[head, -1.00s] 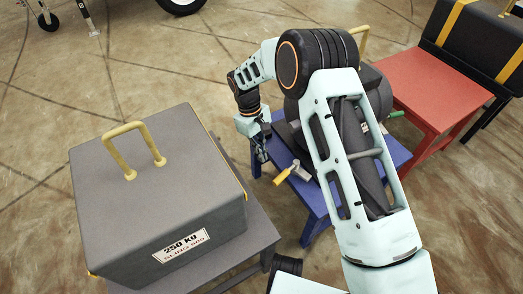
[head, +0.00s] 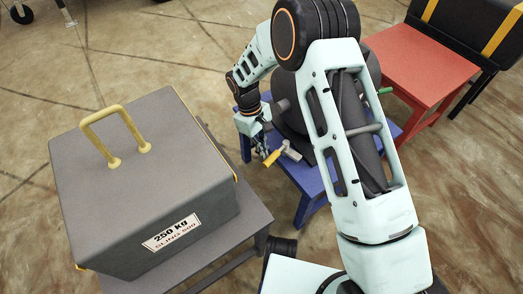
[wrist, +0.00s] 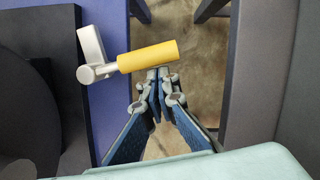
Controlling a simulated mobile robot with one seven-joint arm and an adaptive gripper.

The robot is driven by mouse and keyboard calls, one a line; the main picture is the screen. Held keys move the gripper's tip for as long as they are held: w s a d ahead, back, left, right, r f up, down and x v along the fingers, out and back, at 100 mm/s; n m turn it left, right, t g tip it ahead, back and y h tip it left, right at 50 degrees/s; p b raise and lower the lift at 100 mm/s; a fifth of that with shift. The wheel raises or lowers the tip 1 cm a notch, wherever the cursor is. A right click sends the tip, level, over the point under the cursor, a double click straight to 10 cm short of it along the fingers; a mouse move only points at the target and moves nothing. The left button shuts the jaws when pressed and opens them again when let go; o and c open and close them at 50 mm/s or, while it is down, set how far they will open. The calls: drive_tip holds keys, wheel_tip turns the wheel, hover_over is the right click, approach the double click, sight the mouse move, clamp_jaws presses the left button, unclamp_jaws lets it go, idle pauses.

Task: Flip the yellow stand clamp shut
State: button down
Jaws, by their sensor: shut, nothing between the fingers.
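The yellow stand clamp shows as a yellow handle (head: 271,158) on a grey metal bracket (head: 291,153) at the near left edge of the blue stand (head: 307,181). In the wrist view the yellow handle (wrist: 147,56) sticks out sideways from the bracket (wrist: 92,53), past the blue edge and over the floor. My gripper (head: 264,154) is beside the handle in the head view. In the wrist view my gripper (wrist: 162,74) is shut and empty, its fingertips just below the handle in the picture. I cannot tell whether they touch it.
A dark round item (head: 368,72) rests on the blue stand, partly hidden by my arm. A grey 250 kg box (head: 140,180) with a yellow handle sits on a dark table (head: 256,226) to the left. A red table (head: 427,66) stands behind right. Floor shows between the tables.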

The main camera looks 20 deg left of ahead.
sight(270, 160)
drive_tip(key=shift+s+d+n, duration=0.3)
drive_tip(key=shift+n, duration=0.1)
drive_tip(key=d+n+p, duration=0.1)
drive_tip(key=s+d+n+p, duration=0.1)
drive_tip(key=n, duration=0.1)
drive_tip(key=shift+s+r+t, duration=0.1)
drive_tip(key=shift+s+t, duration=0.15)
drive_tip(key=shift+t, duration=0.15)
drive_tip(key=shift+w+d+n+t+y+p, duration=0.15)
drive_tip(key=shift+d+n+t, duration=0.45)
drive_tip(key=shift+d+n, duration=1.8)
drive_tip(key=shift+w+d+n+t+y+p, duration=0.15)
drive_tip(key=shift+d+n+t, duration=0.45)
drive_tip(key=shift+d+n, duration=1.8)
drive_tip(key=shift+a, duration=0.2)
